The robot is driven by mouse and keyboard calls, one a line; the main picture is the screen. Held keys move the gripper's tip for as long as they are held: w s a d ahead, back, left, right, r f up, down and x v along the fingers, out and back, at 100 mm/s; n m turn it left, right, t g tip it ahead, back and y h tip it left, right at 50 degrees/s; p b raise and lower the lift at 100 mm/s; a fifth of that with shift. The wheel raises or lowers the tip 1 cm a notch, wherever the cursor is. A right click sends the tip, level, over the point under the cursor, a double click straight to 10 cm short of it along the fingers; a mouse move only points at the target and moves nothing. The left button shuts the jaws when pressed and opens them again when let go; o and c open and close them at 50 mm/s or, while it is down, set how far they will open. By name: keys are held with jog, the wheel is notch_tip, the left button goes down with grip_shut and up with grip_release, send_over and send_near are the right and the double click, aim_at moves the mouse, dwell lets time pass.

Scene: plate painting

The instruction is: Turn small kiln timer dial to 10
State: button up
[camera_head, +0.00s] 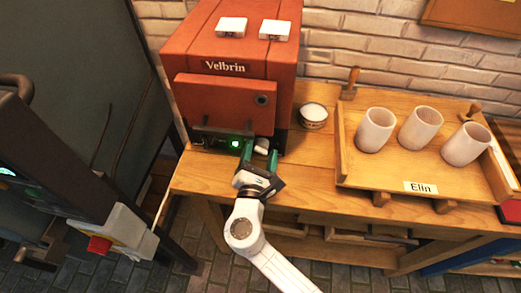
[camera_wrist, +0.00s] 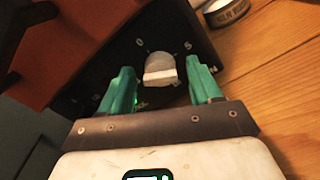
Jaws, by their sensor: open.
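The small red kiln (camera_head: 222,60), labelled Velbrin, stands on the wooden bench. Its timer dial (camera_head: 262,145) is a pale knob at the lower right of the dark front panel. In the wrist view the dial (camera_wrist: 160,70) shows as a light grey knob on a black face with marks 0 and 5 readable; other marks are partly hidden. I cannot tell its exact setting. My gripper (camera_head: 259,153) is open at the panel, with its green fingers (camera_wrist: 161,84) on either side of the dial. Gaps show between the fingers and the knob.
A green light (camera_head: 236,143) glows left of the dial. A small jar (camera_head: 313,115) stands right of the kiln. A wooden tray (camera_head: 425,173) marked Elin holds three pale cups. A large dark kiln with a red button (camera_head: 99,244) is at the left.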

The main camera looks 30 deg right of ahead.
jog(key=shift+w+d, duration=0.15)
jog(key=c, duration=1)
